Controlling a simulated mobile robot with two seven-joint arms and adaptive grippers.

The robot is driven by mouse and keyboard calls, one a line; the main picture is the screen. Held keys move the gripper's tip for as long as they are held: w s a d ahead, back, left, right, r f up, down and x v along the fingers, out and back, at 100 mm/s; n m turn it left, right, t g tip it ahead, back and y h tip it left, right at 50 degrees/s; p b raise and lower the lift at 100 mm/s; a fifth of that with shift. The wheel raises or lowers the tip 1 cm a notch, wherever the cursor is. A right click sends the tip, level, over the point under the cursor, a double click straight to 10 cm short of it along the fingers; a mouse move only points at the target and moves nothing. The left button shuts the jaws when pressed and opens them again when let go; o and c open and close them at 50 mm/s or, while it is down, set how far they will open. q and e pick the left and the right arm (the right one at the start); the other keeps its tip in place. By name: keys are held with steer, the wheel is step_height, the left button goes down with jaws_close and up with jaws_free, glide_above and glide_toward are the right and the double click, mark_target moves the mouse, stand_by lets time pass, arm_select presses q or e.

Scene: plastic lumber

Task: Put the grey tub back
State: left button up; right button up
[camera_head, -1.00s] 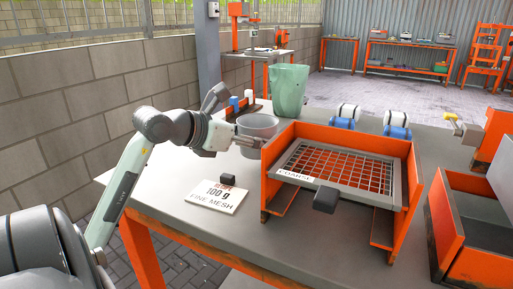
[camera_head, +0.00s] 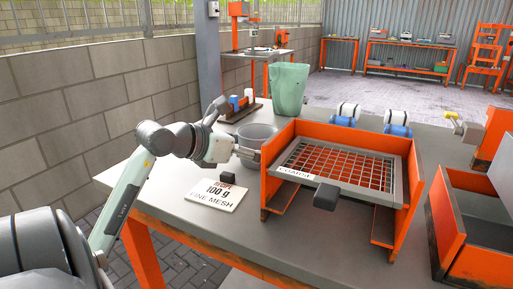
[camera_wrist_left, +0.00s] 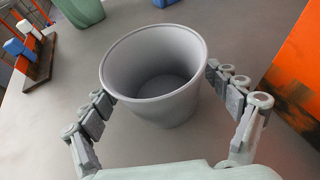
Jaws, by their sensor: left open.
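The grey tub (camera_head: 259,133) is upright and looks empty, at the left side of the orange frame on the bench. In the left wrist view the tub (camera_wrist_left: 150,108) sits between the fingers of my left gripper (camera_wrist_left: 165,95). The gripper is open, one finger on each side of the tub; whether the fingertips touch its wall I cannot tell. In the head view my left gripper (camera_head: 243,150) reaches the tub from the left and hides part of it. My right gripper is not in view.
The orange frame (camera_head: 283,152) holding a mesh screen (camera_head: 345,167) stands close right of the tub. A green container (camera_head: 288,90) and a rack of small bottles (camera_head: 240,106) are behind. The bench (camera_head: 300,232) is clear at the front.

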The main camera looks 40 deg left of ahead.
arm_select(q)
steer(key=shift+r, duration=0.1)
steer(key=shift+r+p, duration=0.2)
steer(key=shift+p, duration=0.1)
steer(key=b+v, duration=0.1)
steer(key=v, duration=0.8)
steer(key=shift+f, duration=0.15)
steer(key=b+v, duration=0.2)
steer(key=b, duration=0.2)
steer(key=shift+s, duration=0.35)
steer(key=shift+s+r+b, duration=0.1)
steer(key=shift+r+b, duration=0.1)
steer(key=shift+b, duration=0.1)
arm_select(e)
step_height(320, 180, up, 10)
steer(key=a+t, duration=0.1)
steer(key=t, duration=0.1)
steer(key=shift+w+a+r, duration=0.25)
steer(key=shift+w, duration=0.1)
